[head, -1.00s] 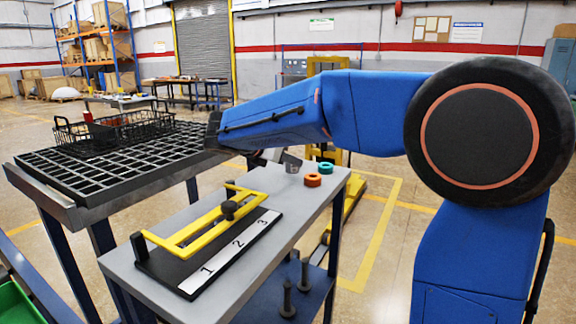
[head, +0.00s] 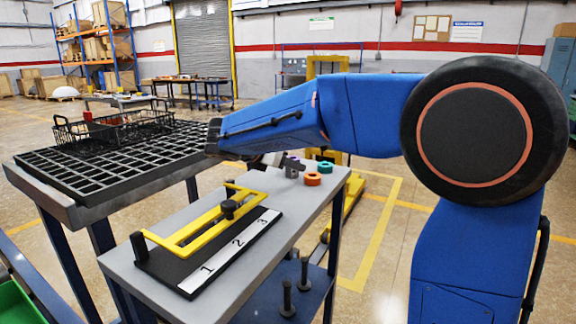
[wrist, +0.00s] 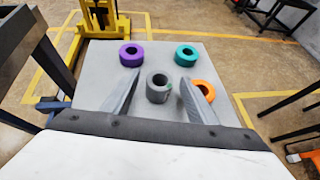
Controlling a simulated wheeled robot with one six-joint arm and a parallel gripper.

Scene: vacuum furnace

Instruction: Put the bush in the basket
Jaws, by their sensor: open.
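The bush appears to be the grey hollow cylinder (wrist: 157,94), which stands upright on the grey tabletop in the wrist view. My gripper (wrist: 161,80) is open, with one finger to the left and one to the right of the bush in the picture. I cannot tell whether either finger touches it. The black wire basket (head: 112,128) stands on the black grid table at the left.
A purple ring (wrist: 131,54), a teal ring (wrist: 186,55) and an orange ring (wrist: 204,91) lie around the bush; the orange one is close by the right finger. A yellow-handled fixture (head: 205,240) marked 1, 2, 3 takes up the near tabletop.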

